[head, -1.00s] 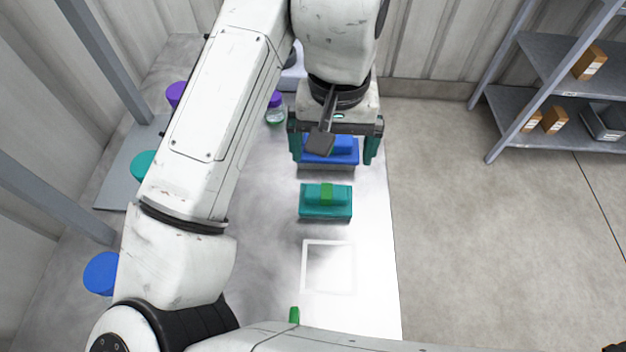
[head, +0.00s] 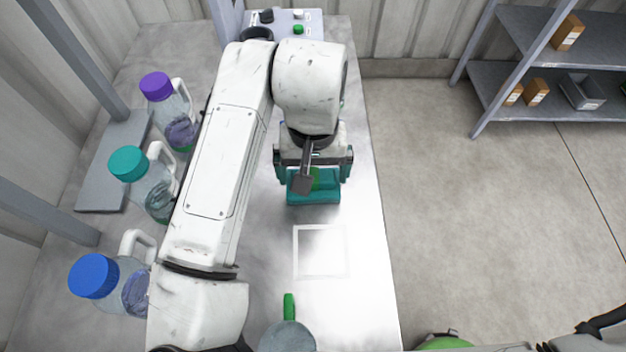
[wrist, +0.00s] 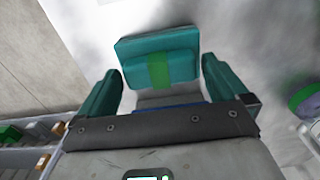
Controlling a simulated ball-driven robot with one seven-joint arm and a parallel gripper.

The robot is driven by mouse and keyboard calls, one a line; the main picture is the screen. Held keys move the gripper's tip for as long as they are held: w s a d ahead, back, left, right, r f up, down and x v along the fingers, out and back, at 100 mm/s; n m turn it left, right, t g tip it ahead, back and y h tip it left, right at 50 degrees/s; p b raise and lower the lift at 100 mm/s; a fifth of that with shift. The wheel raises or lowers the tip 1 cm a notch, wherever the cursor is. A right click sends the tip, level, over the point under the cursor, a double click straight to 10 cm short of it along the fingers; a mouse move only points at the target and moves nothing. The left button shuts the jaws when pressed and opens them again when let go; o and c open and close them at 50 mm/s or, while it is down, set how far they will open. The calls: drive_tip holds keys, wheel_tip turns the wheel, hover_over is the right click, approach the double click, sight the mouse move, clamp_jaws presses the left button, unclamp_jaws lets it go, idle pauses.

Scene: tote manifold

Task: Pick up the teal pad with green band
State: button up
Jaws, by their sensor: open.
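The teal pad with green band (head: 322,192) lies on the pale bench, partly hidden behind my gripper in the head view. In the wrist view the teal pad (wrist: 150,50) shows its raised block with the green band across it, ahead of and between the fingers. My gripper (head: 313,172) is open, with teal-green fingers. In the wrist view my gripper (wrist: 160,88) has one finger to each side of the pad. I cannot tell whether they touch it. A strip of blue (wrist: 182,106) shows near the palm, below the pad.
Jugs with purple (head: 156,86), teal (head: 128,163) and blue (head: 93,275) caps stand along the left. An empty white-outlined square (head: 320,275) lies in front of the pad. A container with a green handle (head: 288,337) is at the front edge. Shelving (head: 545,75) stands right.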

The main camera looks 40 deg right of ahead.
drive_tip(key=shift+f, duration=0.15)
drive_tip(key=c, duration=0.9)
drive_tip(key=shift+o, duration=0.2)
drive_tip(key=shift+r, duration=0.45)
wheel_tip(320, 180, up, 3)
drive_tip(key=shift+s+f, duration=0.15)
drive_tip(key=s+a+r, duration=0.2)
drive_tip(key=s+r, duration=0.7)
drive_tip(key=s, duration=0.4)
drive_tip(key=shift+s+r+p, duration=0.2)
drive_tip(key=shift+s+p, duration=0.1)
